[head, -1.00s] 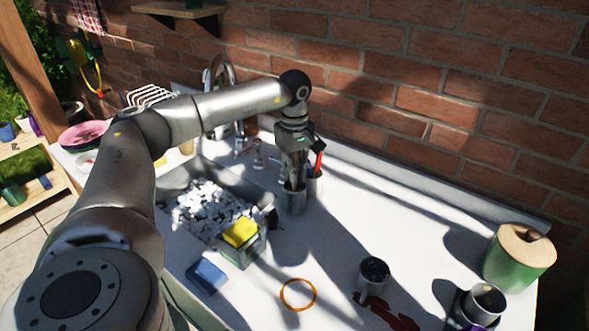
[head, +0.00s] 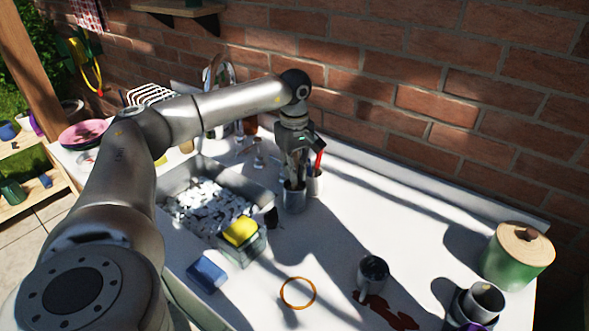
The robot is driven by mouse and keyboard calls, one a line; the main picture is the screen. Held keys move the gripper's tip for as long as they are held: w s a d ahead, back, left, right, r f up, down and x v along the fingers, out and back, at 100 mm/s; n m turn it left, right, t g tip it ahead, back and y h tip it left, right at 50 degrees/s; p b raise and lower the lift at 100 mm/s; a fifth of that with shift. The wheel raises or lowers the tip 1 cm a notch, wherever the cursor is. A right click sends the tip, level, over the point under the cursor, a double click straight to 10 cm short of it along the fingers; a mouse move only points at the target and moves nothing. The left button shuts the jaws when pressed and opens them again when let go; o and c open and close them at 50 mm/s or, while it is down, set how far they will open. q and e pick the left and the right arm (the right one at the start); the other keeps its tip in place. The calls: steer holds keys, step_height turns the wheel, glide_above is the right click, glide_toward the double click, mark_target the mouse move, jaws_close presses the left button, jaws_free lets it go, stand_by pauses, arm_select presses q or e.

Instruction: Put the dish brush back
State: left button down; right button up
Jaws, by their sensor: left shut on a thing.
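My left gripper (head: 294,176) points down at the mouth of a grey metal cup (head: 293,200) behind the sink. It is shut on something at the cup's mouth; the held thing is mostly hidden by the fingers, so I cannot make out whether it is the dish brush. A second grey cup (head: 315,187) stands just to the right, with a red handle (head: 319,160) rising from it. My right gripper is not in view.
The sink (head: 178,236) is full of white pieces, with a yellow sponge (head: 240,231) at its corner. A blue sponge (head: 207,274), an orange ring (head: 298,293), a dark mug (head: 372,274) beside a red-brown spill (head: 390,313), and a green canister (head: 517,262) stand on the counter.

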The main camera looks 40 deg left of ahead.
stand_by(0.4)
arm_select(q)
steer(key=shift+f, duration=0.6)
stand_by(0.3)
steer(key=c, duration=1.8)
jaws_free()
steer(key=shift+r, duration=0.15)
step_height(320, 180, up, 11)
steer(key=p, duration=0.8)
